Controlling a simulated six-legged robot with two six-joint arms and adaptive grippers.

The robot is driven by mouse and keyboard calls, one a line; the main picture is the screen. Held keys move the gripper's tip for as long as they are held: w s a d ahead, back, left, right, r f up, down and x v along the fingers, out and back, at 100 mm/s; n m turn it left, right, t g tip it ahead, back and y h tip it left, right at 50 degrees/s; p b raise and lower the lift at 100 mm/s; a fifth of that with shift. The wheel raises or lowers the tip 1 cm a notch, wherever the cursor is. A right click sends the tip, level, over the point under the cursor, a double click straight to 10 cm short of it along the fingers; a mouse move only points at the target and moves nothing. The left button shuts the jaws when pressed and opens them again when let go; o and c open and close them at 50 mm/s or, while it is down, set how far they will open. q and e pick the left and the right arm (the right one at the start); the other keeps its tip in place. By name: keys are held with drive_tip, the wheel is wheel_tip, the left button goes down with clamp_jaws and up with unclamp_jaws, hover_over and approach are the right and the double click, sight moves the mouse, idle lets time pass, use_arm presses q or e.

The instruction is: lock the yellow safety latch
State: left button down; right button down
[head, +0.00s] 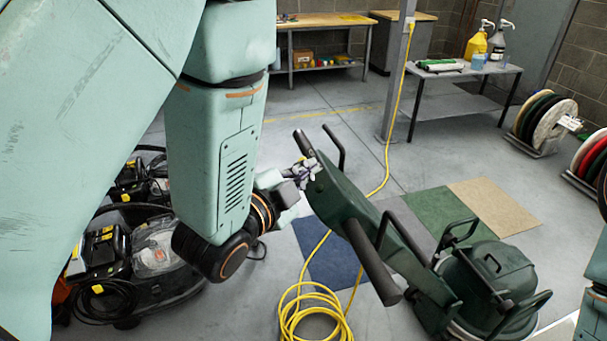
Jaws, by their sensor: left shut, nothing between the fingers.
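A dark green floor machine (400,245) stands at the centre right, with its long handle column slanting up to the left. Its grip bars are at the upper end. My left gripper (308,170) is at the top of this column, shut and empty, close beside or touching it; I cannot tell which. I cannot make out a yellow latch on the machine; the gripper hides part of the column's top. My right gripper is not in view.
A coiled yellow cord (312,312) lies on the floor below my left gripper. Blue (330,262), green (440,215) and tan (497,206) pads lie around the machine. A black machine (155,250) stands left. A post (396,75) and table (465,72) stand behind.

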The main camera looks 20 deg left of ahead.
use_arm(q)
drive_tip(key=x, duration=0.4)
drive_tip(key=shift+w+a, duration=0.1)
drive_tip(key=shift+w, duration=0.1)
drive_tip(key=shift+w+a+f, duration=0.15)
drive_tip(key=shift+a+f, duration=0.25)
drive_tip(key=shift+a, duration=0.05)
drive_tip(key=shift+w+a+f, duration=0.2)
drive_tip(key=shift+a+f, duration=0.15)
drive_tip(key=shift+a, duration=0.1)
drive_tip(key=shift+w+a+f, duration=0.15)
drive_tip(key=shift+a+f, duration=0.15)
drive_tip(key=shift+a, duration=0.2)
drive_tip(key=shift+d, duration=0.1)
